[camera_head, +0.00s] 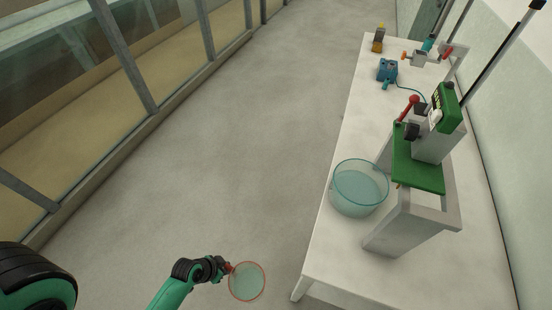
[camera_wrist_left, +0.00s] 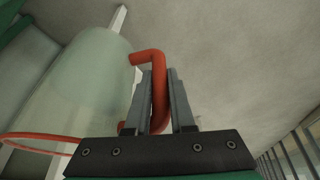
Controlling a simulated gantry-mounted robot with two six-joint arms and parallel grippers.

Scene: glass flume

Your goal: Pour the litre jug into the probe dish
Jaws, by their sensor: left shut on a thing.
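The litre jug (camera_head: 247,282) is a clear cylinder with a red rim and a red handle. In the head view it is at the lower middle, over the floor and left of the table. My left gripper (camera_head: 228,268) is shut on its handle. The left wrist view shows the red handle (camera_wrist_left: 159,85) between the fingers of my left gripper (camera_wrist_left: 158,100), with the jug body (camera_wrist_left: 75,80) to the left. Whether the jug holds liquid is unclear. The probe dish (camera_head: 361,186) is a clear round bowl on the table's near left part. My right gripper is not in view.
The white table (camera_head: 345,262) carries a green-topped stand (camera_head: 418,172) with a green device right of the dish. A blue box (camera_head: 387,70) and several small items stand farther back. The glass flume (camera_head: 130,60) runs along the left; the floor between is clear.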

